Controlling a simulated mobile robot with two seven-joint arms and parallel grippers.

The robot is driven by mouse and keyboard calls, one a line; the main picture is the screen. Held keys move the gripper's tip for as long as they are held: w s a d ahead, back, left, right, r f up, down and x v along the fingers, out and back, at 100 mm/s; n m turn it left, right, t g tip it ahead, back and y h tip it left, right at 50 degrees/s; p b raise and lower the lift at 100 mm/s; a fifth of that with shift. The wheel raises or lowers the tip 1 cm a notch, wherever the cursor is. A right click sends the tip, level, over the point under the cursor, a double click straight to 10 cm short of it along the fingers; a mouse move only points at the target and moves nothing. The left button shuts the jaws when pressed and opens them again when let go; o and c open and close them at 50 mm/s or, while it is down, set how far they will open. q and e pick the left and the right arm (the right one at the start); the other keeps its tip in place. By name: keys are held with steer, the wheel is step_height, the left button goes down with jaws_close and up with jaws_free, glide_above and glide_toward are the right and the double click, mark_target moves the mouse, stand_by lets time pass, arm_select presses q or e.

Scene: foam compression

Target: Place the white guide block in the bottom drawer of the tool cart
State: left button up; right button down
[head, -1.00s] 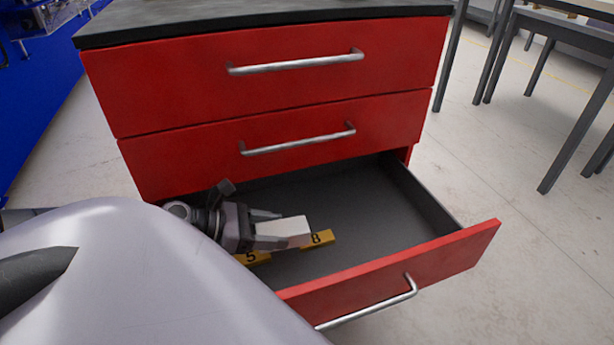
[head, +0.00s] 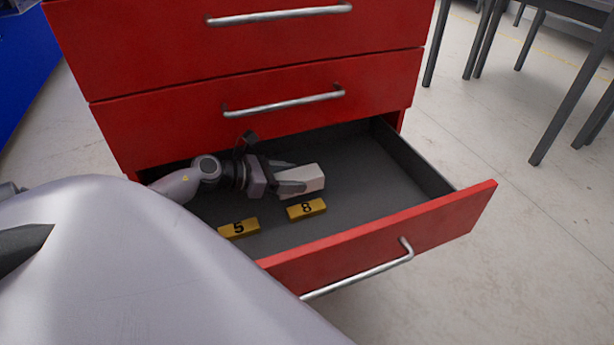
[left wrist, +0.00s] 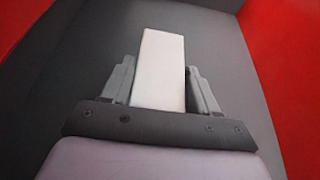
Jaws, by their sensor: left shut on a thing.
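The white guide block (head: 303,181) is held between the fingers of my left gripper (head: 292,183), inside the outline of the open bottom drawer (head: 370,210). The left wrist view also shows the white block (left wrist: 160,68) between the two grey fingers (left wrist: 160,85), with the dark drawer floor (left wrist: 215,50) around it. I cannot tell whether the block touches the floor. My right gripper is not in view.
Two yellow blocks marked 5 (head: 239,228) and 8 (head: 306,209) lie on the drawer floor, nearer the drawer front. The right part of the drawer is clear. The closed red drawer (head: 260,105) is above. Dark table legs (head: 570,90) stand at the right.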

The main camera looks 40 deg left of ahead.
mark_target(305, 168)
arm_select(q)
steer(key=w, duration=0.4)
steer(key=shift+d+b, duration=0.35)
steer(key=shift+w+d, duration=0.1)
steer(key=shift+w, duration=0.4)
steer(key=shift+w+f, duration=0.1)
steer(key=shift+f, duration=0.05)
step_height(305, 168, down, 3)
steer(key=shift+f+b, duration=0.1)
steer(key=shift+b, duration=1.15)
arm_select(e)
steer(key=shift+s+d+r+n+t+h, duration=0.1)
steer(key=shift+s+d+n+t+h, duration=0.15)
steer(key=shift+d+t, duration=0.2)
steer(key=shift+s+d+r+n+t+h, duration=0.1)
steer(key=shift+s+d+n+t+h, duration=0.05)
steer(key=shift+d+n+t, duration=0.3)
arm_select(q)
steer(key=shift+f, duration=0.1)
steer(key=o, duration=1.2)
